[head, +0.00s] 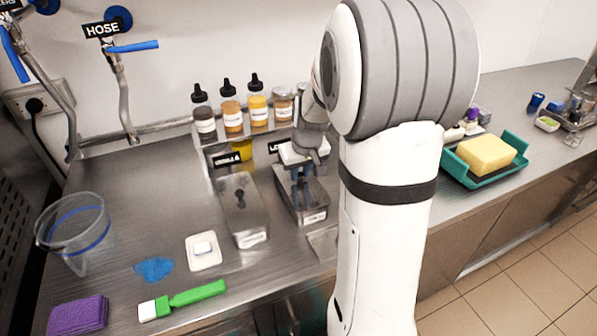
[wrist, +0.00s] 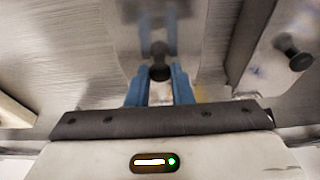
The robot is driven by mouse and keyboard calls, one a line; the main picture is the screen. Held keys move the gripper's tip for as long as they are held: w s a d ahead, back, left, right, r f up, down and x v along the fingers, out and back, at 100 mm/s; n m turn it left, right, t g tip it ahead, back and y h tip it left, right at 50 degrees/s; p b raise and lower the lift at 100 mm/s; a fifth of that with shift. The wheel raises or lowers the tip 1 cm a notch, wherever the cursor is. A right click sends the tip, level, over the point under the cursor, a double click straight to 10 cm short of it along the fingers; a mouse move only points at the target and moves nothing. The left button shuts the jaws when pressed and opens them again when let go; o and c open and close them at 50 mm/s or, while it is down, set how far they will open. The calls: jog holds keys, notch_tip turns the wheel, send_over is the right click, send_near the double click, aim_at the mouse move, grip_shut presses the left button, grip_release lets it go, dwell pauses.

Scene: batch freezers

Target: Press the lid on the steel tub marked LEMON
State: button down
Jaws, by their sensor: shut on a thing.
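Two long steel tubs stand side by side on the counter. The left tub (head: 250,228) has a steel lid (head: 238,190) with a black knob. The right tub (head: 311,212) is under my gripper (head: 300,178), and my arm partly covers it. The front labels are too small to read; a black sign (head: 276,146) behind the right tub shows only its first letter, like an L. In the wrist view my blue fingers (wrist: 160,88) are shut on a black lid knob (wrist: 159,62) over a steel lid (wrist: 160,28). I cannot tell whether this lid is fully seated. Another knob (wrist: 298,57) shows to the right.
Squeeze bottles (head: 231,115) and jars stand on a shelf behind the tubs. A clear jug (head: 76,232), purple sponge (head: 78,314), green-handled brush (head: 198,294) and blue cloth (head: 154,269) lie left. A teal tray (head: 508,171) holding a yellow sponge (head: 484,154) is right.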

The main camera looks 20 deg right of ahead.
jog(key=c, duration=0.7)
grip_release()
jog(key=shift+r, duration=0.1)
jog(key=shift+r+p, duration=2.25)
jog(key=shift+r, duration=1.15)
jog(key=shift+c, duration=0.6)
grip_shut()
jog(key=shift+f, duration=0.1)
